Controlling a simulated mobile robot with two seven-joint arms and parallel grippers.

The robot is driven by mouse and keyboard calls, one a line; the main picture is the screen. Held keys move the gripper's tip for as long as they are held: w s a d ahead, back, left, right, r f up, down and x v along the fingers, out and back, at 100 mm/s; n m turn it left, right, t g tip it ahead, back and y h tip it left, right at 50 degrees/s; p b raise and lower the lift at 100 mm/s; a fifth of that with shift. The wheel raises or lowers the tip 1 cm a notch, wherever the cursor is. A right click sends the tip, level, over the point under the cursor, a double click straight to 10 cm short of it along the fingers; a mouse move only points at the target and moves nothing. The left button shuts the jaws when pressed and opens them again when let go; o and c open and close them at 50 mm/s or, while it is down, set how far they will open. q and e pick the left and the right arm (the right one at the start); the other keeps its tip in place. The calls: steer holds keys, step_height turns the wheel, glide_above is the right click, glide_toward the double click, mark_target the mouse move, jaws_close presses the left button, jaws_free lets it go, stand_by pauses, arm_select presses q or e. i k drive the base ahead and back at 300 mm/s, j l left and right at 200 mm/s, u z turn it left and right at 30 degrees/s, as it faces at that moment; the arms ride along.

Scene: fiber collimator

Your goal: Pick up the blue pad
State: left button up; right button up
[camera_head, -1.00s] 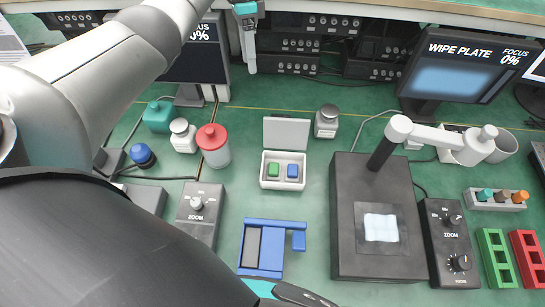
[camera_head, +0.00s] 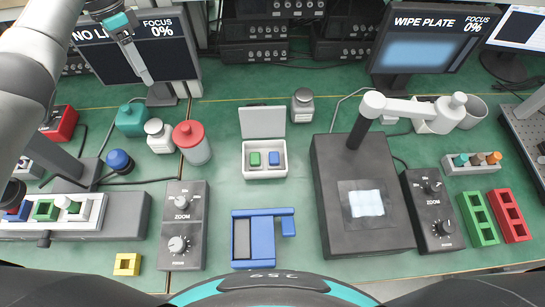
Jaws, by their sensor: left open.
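The blue pad (camera_head: 274,159) lies in the right part of a small white open box (camera_head: 265,173), beside a green pad (camera_head: 255,159). The box's lid (camera_head: 262,121) stands up at its back. My left gripper (camera_head: 139,62) is open and empty at the upper left, in front of the left monitor and well away from the box. Its finger points down. My right gripper is not in view.
A red-capped jar (camera_head: 192,143) stands left of the box, and a grey-lidded jar (camera_head: 302,106) behind it. A black microscope-like device (camera_head: 365,235) is to the right. A blue fixture (camera_head: 258,240) lies in front. Green mat between them is clear.

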mark_target(274, 158)
steer(key=k, duration=1.5)
